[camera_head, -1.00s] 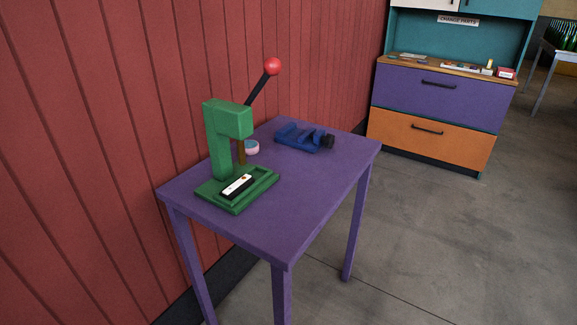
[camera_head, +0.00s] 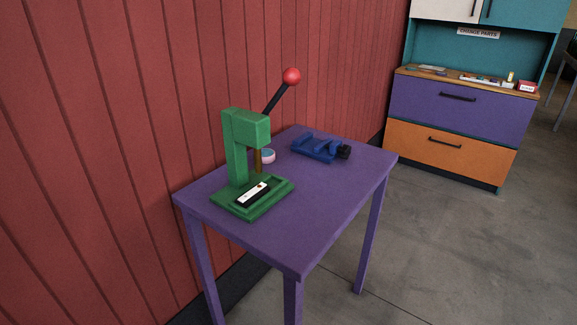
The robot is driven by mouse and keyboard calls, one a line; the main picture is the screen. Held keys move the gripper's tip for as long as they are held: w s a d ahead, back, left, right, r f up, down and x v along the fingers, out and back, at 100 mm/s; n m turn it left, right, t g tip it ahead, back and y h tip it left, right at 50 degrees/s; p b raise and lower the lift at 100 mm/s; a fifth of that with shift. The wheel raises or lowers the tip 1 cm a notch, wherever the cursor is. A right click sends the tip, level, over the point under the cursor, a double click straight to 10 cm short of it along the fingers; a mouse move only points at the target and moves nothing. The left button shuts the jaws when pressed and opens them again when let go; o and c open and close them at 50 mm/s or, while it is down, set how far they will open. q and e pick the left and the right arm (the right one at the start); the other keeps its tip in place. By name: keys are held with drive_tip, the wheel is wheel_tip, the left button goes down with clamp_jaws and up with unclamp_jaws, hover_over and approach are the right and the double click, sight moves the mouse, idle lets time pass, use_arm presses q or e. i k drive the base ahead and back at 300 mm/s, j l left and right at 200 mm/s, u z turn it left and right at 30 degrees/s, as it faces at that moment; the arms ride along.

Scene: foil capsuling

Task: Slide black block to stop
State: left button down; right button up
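A green press (camera_head: 238,150) stands on the purple table (camera_head: 318,212), with a black lever ending in a red ball (camera_head: 291,76). On its green base (camera_head: 225,205) lies a black block (camera_head: 246,202) with a white strip on top. The block sits in the front part of the framed base, below and in front of the brownish ram (camera_head: 258,161). Whether it touches a stop cannot be told at this size. Neither of my grippers is in view.
A red plank wall (camera_head: 110,130) runs along the table's left side. A cabinet with drawers (camera_head: 450,105) stands at the back right. The grey floor (camera_head: 440,240) right of the table is clear.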

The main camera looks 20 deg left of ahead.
sight(251, 196)
drive_tip(key=u, duration=0.3)
drive_tip(key=i+l+u, duration=0.1)
drive_tip(key=u, duration=0.35)
drive_tip(key=i+l+u, duration=0.15)
drive_tip(key=u, duration=0.3)
drive_tip(key=i+l+u, duration=0.1)
drive_tip(key=l+u, duration=0.15)
drive_tip(key=u, duration=0.15)
drive_tip(key=l+u, duration=0.25)
drive_tip(key=u, duration=0.2)
drive_tip(key=l+u, duration=0.2)
drive_tip(key=l, duration=0.4)
drive_tip(key=l+u, duration=0.25)
drive_tip(key=l, duration=0.4)
drive_tip(key=l+u, duration=0.2)
drive_tip(key=l, duration=0.45)
drive_tip(key=k+l+u, duration=0.1)
drive_tip(key=l+u, duration=0.15)
drive_tip(key=l, duration=0.35)
